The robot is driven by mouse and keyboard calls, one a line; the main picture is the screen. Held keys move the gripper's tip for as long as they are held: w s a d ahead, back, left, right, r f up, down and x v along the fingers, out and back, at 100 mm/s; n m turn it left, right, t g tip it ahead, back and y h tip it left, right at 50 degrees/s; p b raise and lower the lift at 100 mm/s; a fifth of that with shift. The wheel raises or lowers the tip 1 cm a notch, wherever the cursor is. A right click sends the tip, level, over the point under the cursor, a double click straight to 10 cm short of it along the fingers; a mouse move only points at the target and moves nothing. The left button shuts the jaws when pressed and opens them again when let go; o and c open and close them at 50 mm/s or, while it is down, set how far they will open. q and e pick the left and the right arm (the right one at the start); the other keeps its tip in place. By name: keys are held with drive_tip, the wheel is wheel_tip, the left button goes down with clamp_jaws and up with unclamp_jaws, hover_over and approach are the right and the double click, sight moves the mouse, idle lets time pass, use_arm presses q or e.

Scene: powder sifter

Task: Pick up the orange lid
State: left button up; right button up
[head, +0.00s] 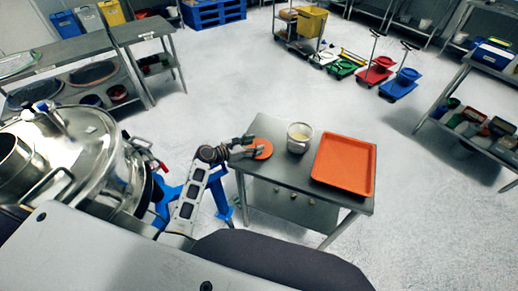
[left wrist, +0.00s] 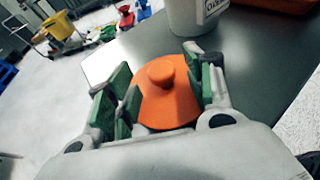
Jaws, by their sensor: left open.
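The orange lid (head: 264,150) lies on the grey metal table (head: 290,178), near its left edge in the head view. It is round with a raised knob, and it shows between my fingers in the left wrist view (left wrist: 168,95). My left gripper (head: 246,148) is open, with its green-padded fingers (left wrist: 160,90) on either side of the lid. I cannot tell whether the pads touch it. My right gripper is not in view.
A labelled white container (head: 299,138) stands beside the lid, and an orange tray (head: 344,165) lies on the table's right part. A large steel sifter machine (head: 80,150) stands at the left. The floor behind the table is clear.

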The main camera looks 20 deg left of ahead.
use_arm(q)
drive_tip(key=shift+x, duration=0.95)
drive_tip(key=shift+c, duration=0.2)
drive_tip(key=c, duration=0.8)
